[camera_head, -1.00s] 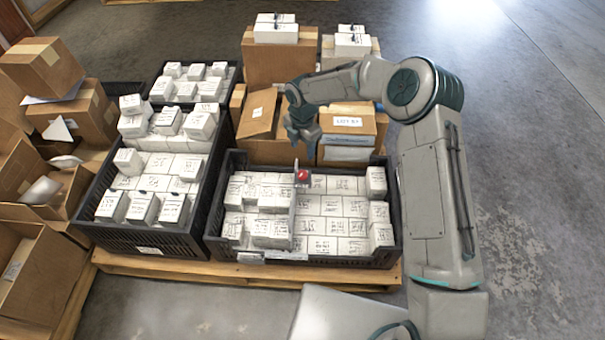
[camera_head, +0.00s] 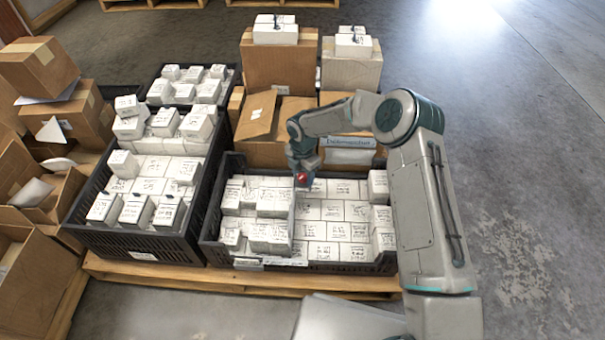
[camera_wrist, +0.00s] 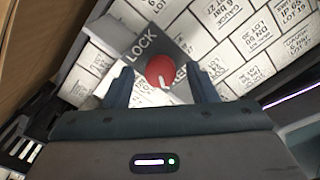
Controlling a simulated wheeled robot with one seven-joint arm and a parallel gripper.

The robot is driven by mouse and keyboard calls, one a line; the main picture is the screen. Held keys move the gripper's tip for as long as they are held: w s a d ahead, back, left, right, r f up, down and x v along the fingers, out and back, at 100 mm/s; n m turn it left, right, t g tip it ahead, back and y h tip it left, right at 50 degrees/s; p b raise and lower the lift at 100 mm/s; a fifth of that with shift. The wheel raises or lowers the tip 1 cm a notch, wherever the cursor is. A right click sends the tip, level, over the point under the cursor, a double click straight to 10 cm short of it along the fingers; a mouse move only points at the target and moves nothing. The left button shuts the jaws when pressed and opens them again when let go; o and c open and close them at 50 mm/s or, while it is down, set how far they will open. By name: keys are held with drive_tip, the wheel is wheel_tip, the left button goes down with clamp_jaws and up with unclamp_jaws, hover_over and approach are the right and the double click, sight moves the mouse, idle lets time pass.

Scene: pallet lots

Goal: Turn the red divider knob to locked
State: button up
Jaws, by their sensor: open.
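The red divider knob (camera_head: 302,179) sits at the far end of the thin grey divider (camera_head: 292,215) in the front right black crate (camera_head: 330,267). In the wrist view the red knob (camera_wrist: 160,71) is round with a white pointer mark, on a dark plate (camera_wrist: 150,45) lettered "LOCK" at its left; more lettering to the right is partly covered. My gripper (camera_head: 303,183) is over the knob. In the wrist view my gripper (camera_wrist: 163,86) is open, with one finger on each side of the knob and a gap visible at both sides.
White labelled boxes (camera_head: 335,231) fill the crate on both sides of the divider. Another black crate (camera_head: 140,243) of white boxes stands to the left. Cardboard boxes (camera_head: 278,65) stand behind the knob. Open floor (camera_head: 535,230) lies to the right.

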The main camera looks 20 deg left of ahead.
drive_tip(key=c, duration=1)
drive_tip(key=shift+o, duration=0.2)
drive_tip(key=m+p, duration=0.1)
drive_tip(key=m, duration=0.4)
drive_tip(key=shift+r+m, duration=0.1)
drive_tip(key=shift+m, duration=0.3)
drive_tip(key=m, duration=1)
drive_tip(key=shift+m+p, duration=0.4)
drive_tip(key=shift+m, duration=2.6)
